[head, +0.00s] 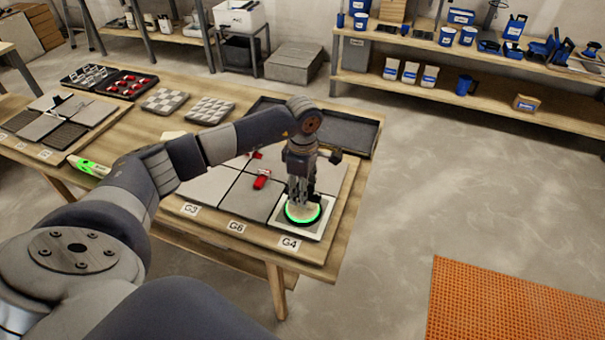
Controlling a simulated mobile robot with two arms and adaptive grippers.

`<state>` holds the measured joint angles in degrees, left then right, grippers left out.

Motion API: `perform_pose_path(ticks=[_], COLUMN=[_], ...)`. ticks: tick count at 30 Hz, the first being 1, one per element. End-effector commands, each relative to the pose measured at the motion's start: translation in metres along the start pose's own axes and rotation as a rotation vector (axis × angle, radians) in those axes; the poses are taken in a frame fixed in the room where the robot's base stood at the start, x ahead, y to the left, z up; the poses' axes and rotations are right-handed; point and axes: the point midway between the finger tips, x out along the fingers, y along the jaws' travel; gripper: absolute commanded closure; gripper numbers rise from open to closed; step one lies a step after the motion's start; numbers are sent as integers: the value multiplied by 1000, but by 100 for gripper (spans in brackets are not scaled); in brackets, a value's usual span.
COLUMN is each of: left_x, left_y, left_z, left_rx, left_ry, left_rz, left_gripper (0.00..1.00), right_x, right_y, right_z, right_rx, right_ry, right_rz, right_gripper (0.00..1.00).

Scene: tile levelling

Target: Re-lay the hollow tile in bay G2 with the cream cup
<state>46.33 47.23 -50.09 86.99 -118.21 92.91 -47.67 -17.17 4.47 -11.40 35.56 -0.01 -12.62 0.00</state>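My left gripper (301,196) points straight down over the front right corner of the right-hand tile panel. Its fingers are close together on the top of the cream cup (294,212), a round pale disc with a glowing green ring. The cup sits over a pale tile (317,227) at the bay labelled G4. The cup's handle is mostly hidden by the fingers. I cannot make out a G2 label; the arm covers part of the back row of bays. My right gripper is not in view.
Red clips (262,180) lie on the grey tiles. A green-and-white tool (89,166) lies on the table (140,141), near another tile panel at left. A black tray (345,131) is behind the arm.

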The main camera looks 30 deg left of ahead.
Motion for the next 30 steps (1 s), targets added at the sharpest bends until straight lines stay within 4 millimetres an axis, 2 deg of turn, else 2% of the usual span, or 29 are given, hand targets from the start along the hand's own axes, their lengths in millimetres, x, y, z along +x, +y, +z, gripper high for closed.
perform_pose_path(ticks=[6,14,20,23,24,26,30], left_x=[15,16,16,16,16,16,16], left_y=[0,0,0,0,0,0,0], left_z=[0,0,0,0,0,0,0], left_rx=[0,0,0,0,0,0,0], left_ry=[0,0,0,0,0,0,0], left_rz=[-1,0,0,0,0,0,0], left_gripper=[58,58,100,100,90,100,100], right_x=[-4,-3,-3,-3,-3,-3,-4], right_y=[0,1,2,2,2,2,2], right_z=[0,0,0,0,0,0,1], right_rx=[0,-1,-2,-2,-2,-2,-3], right_ry=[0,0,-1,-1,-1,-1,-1], right_rz=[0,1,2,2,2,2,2], right_gripper=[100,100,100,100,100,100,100])
